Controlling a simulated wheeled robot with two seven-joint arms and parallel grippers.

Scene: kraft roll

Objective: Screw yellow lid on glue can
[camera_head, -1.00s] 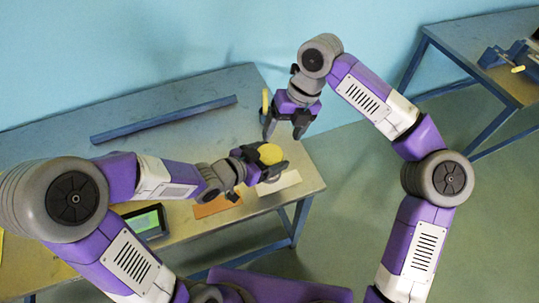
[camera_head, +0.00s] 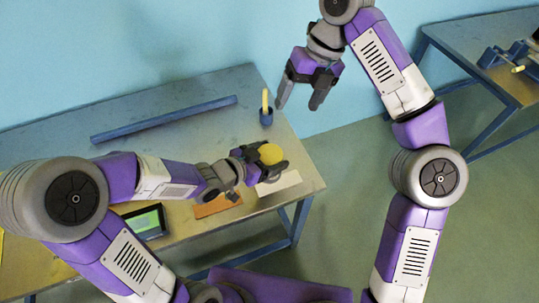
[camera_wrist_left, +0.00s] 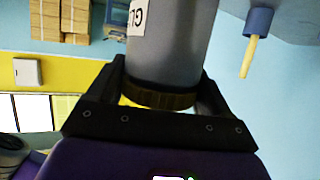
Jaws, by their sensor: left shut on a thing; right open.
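The grey glue can (camera_wrist_left: 168,48) with a white label is in the left wrist view, which is upside down. The ridged yellow lid (camera_wrist_left: 158,94) sits on the can's top end; I cannot tell how tight it is. The lid also shows from above in the head view (camera_head: 270,154). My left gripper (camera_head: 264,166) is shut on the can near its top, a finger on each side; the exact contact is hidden. My right gripper (camera_head: 297,100) is open and empty, up and to the right of the can, clear of it.
A dark blue cup (camera_head: 266,117) with a yellow stick stands near the table's (camera_head: 190,97) right end. A long blue bar (camera_head: 165,119) lies at the back. An orange piece (camera_head: 217,206), a white piece (camera_head: 279,183) and a green-screened device (camera_head: 146,222) lie in front.

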